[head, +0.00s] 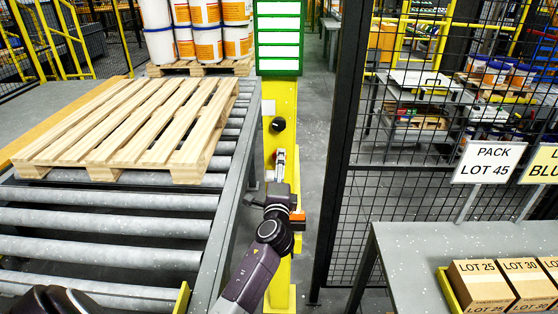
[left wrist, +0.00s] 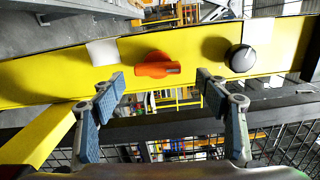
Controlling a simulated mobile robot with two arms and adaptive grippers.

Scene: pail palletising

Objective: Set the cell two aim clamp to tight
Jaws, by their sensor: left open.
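The clamp is an orange-red lever knob (left wrist: 157,69) on the face of the yellow post (left wrist: 50,75) in the left wrist view. Its handle points to the right in that view, along the post. My left gripper (left wrist: 160,80) is open, with one finger on each side of the knob in the picture and no visible contact. In the head view my left gripper (head: 280,165) is at the yellow post (head: 283,95), below a black round knob (head: 278,124). The clamp cannot be made out there. My right gripper is not in view.
The black knob also shows in the left wrist view (left wrist: 241,58), right of the lever. A roller conveyor (head: 100,222) with an empty wooden pallet (head: 115,125) is left of the post. A dark mesh fence (head: 340,140) and a grey table (head: 430,255) are on the right.

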